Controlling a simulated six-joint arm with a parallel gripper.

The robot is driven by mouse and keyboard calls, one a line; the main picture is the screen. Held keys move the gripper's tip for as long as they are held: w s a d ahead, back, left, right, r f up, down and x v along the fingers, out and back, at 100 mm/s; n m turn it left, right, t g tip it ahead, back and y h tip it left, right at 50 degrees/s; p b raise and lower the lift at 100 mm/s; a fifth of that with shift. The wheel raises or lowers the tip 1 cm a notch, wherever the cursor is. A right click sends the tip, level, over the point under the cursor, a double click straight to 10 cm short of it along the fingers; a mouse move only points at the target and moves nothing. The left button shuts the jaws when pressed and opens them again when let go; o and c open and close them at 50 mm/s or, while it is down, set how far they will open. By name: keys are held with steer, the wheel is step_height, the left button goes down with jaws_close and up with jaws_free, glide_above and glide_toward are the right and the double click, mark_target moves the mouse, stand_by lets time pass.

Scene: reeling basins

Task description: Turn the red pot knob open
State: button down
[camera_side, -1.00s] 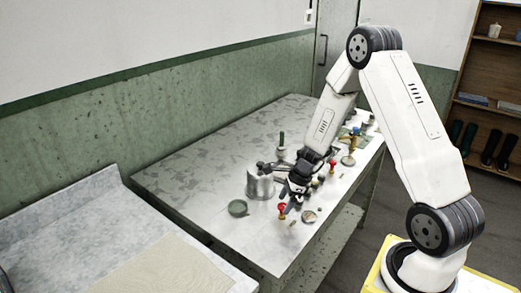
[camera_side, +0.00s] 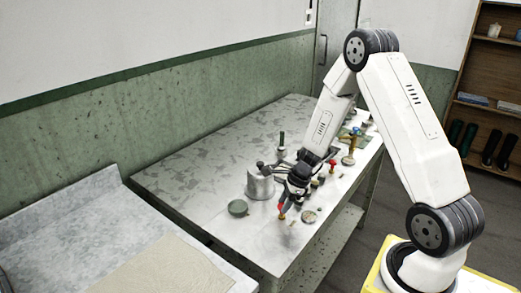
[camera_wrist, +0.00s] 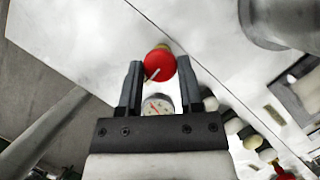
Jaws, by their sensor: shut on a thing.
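The red knob (camera_wrist: 160,65) is a round red cap with a white pointer line, set on a brass-coloured stem. In the wrist view it sits between the two dark fingers of my gripper (camera_wrist: 161,68), which are shut on its sides. In the side view my gripper (camera_side: 284,208) points down over the table's near end. The red knob shows there too (camera_side: 281,211), partly hidden by the fingers. The pointer slants from upper right to lower left in the wrist view.
A round dial gauge (camera_wrist: 157,104) lies close to my gripper. A steel pot (camera_side: 261,187) and a green bowl (camera_side: 238,208) stand left of my gripper in the side view. Another red-topped piece (camera_side: 333,163) stands farther back. The table's left part is clear.

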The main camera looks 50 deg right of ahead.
steer(key=n, duration=0.2)
steer(key=n+g, duration=0.1)
steer(key=n, duration=0.1)
steer(key=shift+w+n+g+y, duration=0.15)
steer(key=shift+n+g+y, duration=0.15)
steer(key=shift+y, duration=0.1)
steer(key=n+g, duration=0.1)
steer(key=n, duration=0.3)
steer(key=shift+w+n+g, duration=0.15)
steer(key=shift+n+g, duration=0.15)
steer(key=shift+g, duration=0.1)
steer(key=n, duration=0.2)
steer(key=n+g, duration=0.1)
steer(key=n, duration=0.1)
steer(key=shift+w+g, duration=0.15)
steer(key=shift+g, duration=0.15)
steer(key=shift+n+g+h, duration=0.5)
steer(key=shift+n+g, duration=0.2)
steer(key=shift+n, duration=1.7)
steer(key=shift+c, duration=1.2)
jaws_free()
steer(key=shift+r, duration=0.1)
